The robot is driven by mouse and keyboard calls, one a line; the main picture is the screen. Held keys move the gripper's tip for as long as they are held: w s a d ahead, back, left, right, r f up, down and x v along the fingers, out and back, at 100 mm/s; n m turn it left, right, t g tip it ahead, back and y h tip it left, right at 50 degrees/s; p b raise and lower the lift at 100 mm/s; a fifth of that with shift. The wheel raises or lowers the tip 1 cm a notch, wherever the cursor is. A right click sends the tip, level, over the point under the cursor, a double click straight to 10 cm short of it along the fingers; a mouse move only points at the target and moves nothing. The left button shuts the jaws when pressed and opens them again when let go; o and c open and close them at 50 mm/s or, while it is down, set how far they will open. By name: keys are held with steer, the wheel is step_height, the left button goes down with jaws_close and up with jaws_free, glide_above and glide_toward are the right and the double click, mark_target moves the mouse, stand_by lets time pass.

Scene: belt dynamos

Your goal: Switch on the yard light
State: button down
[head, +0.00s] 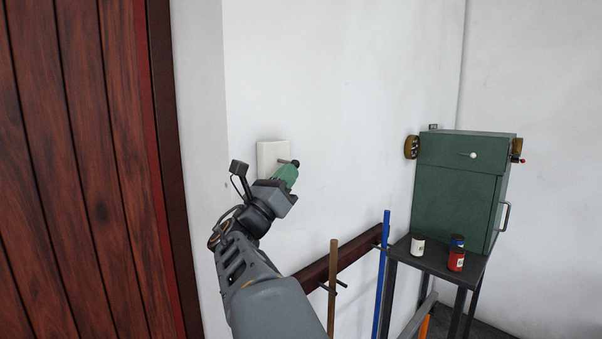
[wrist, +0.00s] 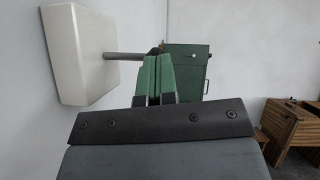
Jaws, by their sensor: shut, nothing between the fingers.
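A white switch box (head: 268,152) is fixed to the wall, and it fills the upper left of the wrist view (wrist: 75,50). A grey lever (wrist: 124,56) sticks straight out from its face and ends in a dark knob (head: 296,163). My gripper (head: 289,170) has green fingers pressed together with nothing between them. In the wrist view the fingers (wrist: 158,62) are at the lever's outer end and hide part of it and most of the knob. I cannot tell whether they touch it.
A red-brown plank door (head: 75,170) stands at the left. A green cabinet (head: 455,205) stands on a dark stand (head: 434,262) with a white jar (head: 417,246) and two others. Poles lean on a wall rail (head: 350,258). Wooden crates (wrist: 290,125) show at right in the wrist view.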

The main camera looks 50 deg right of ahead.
step_height(320, 180, up, 2)
steer(key=n+t+p, duration=0.1)
steer(key=n+t, duration=0.1)
steer(key=n, duration=0.1)
steer(key=n+t+y+p, duration=0.1)
steer(key=n+t, duration=0.2)
steer(key=n, duration=0.1)
steer(key=shift+r, duration=0.1)
steer(key=b+v, duration=0.5)
steer(key=v, duration=0.9)
steer(key=shift+w, duration=0.2)
steer(key=shift+a, duration=0.1)
